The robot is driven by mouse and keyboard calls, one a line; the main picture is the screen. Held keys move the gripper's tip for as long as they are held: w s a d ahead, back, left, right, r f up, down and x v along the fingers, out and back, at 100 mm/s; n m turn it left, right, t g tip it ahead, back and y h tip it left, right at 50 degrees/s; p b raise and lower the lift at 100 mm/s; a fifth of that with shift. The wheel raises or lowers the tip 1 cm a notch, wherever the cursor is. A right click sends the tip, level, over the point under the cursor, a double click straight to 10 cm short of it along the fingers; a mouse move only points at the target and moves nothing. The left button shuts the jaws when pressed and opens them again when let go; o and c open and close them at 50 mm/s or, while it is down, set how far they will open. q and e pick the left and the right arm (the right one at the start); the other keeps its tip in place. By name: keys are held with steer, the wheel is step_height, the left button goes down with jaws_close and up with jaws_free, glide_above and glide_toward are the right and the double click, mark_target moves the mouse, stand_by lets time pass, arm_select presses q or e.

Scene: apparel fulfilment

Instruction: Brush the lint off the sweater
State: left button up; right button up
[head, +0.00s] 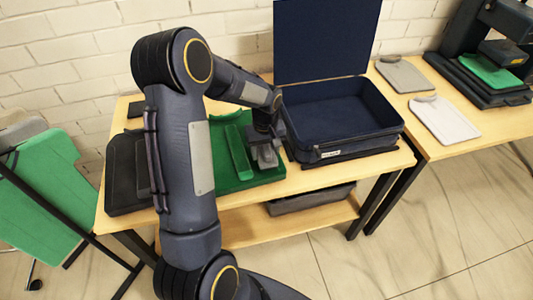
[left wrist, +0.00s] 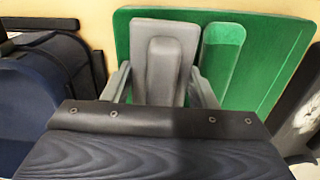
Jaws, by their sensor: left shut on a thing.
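The green sweater (head: 226,184) lies folded flat on the wooden table, with a long raised green strip on it. It also shows in the left wrist view (left wrist: 265,70). My left gripper (head: 266,143) is over the sweater's right part, pointing down. It is shut on a grey brush (head: 267,157), a flat grey block with a raised grip. The brush sits between the two fingers in the left wrist view (left wrist: 165,60). It is over the sweater; I cannot tell whether its underside touches the cloth. My right gripper is not in view. No lint can be made out.
An open dark blue suitcase (head: 345,133) stands just right of the sweater. Dark folded items (head: 125,175) lie at the table's left. A second table on the right holds grey pieces (head: 443,120) and a dark machine (head: 492,60). Green cloth (head: 48,190) hangs at far left.

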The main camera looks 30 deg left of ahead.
arm_select(q)
steer(key=shift+d+r+p, duration=0.1)
steer(key=shift+r+p, duration=1.45)
steer(key=shift+r, duration=1.15)
